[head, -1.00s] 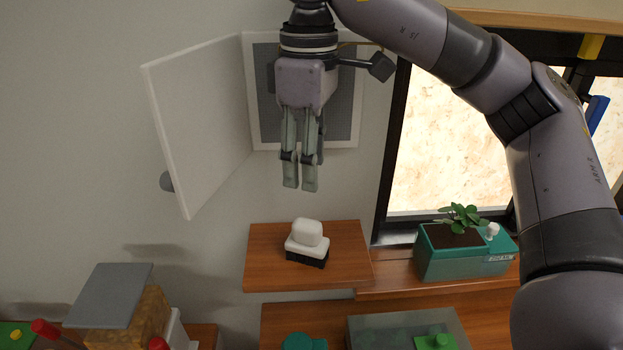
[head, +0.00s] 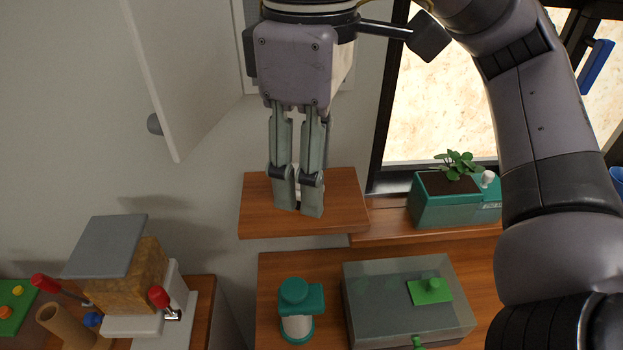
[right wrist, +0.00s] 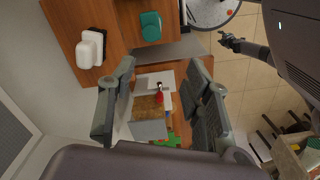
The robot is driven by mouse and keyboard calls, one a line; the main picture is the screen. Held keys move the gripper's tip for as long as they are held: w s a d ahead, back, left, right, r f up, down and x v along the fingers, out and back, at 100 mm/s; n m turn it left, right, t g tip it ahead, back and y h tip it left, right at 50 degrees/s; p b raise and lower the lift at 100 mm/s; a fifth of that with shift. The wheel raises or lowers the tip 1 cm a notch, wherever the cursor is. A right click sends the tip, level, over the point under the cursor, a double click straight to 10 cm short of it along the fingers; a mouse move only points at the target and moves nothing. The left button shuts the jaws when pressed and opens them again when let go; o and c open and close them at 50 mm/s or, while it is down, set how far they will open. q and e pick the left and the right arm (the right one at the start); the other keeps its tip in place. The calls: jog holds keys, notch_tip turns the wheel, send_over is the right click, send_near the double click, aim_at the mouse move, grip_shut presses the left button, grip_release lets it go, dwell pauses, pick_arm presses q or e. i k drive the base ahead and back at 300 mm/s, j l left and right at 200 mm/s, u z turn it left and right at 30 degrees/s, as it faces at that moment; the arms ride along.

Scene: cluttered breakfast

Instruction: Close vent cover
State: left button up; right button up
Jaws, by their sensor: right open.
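The white vent cover (head: 190,65) stands open at the left in the head view, swung out from the wall, with a grey knob (head: 154,124) on its outer side. The vent frame and grey grille (head: 247,55) are mostly hidden behind my right gripper and cut off at the top. My right gripper (head: 298,193) points down, open and empty, right of the cover and apart from it. In the right wrist view its two fingers (right wrist: 162,75) are spread with nothing between them. My left gripper (right wrist: 230,42) appears small in that view; its jaws are unclear.
A small wooden shelf (head: 345,200) lies behind the fingertips; its white brush (right wrist: 90,48) shows in the wrist view. A green planter (head: 455,205) stands by the window. Below are a clear box (head: 385,300), a green-lidded jar (head: 296,315) and a red-handled toaster-like device (head: 150,275).

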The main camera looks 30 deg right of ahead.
aim_at(186, 51)
jog(key=k+j, duration=0.5)
jog(key=k, duration=0.2)
jog(key=k+j, duration=0.5)
jog(key=k, duration=0.15)
